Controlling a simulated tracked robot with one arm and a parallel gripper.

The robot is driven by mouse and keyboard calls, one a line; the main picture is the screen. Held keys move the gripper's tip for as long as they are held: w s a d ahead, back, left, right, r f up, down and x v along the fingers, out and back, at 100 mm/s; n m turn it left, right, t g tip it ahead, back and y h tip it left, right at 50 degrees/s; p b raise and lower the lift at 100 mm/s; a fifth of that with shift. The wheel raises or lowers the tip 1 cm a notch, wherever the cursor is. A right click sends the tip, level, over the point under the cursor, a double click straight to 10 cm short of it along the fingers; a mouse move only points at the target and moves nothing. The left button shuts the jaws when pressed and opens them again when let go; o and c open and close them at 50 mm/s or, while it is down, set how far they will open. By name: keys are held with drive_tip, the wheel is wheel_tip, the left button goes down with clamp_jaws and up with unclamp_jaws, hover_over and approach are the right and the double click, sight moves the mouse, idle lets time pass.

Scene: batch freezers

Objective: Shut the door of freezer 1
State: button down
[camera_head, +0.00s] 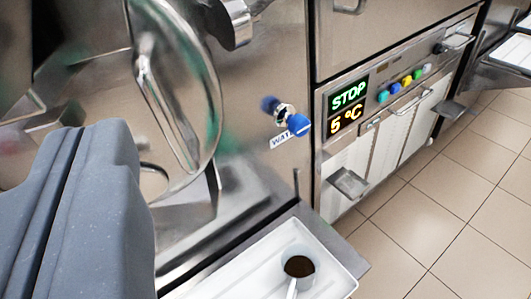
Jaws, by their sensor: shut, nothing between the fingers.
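A round, shiny steel freezer door (203,100) with a green-tinted edge is at the upper left of the view, on a steel machine front. A long bar handle (160,105) runs down its face. The frame does not show clearly whether the door is ajar or flush. No number shows, so I cannot tell that this is freezer 1. My gripper (84,138), blue-grey, fills the lower left, close to the camera. It is shut and empty. In the picture it is left of and below the door, with no visible contact; it hides part of the machine.
A blue-handled water tap (297,124) sticks out right of the door. A white tray (232,277) holding a cup (299,264) of dark contents is below. A panel (348,105) reads STOP, 5 °C, with coloured buttons. Tiled floor (440,235) at right is clear.

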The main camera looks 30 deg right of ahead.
wheel_tip(320, 180, down, 5)
drive_tip(key=s+d+h+p, duration=0.1)
drive_tip(key=s+h+p, duration=0.1)
drive_tip(key=s+h, duration=0.1)
drive_tip(key=p, duration=0.1)
approach(206, 82)
drive_tip(key=x, duration=0.7)
drive_tip(key=shift+d, duration=0.1)
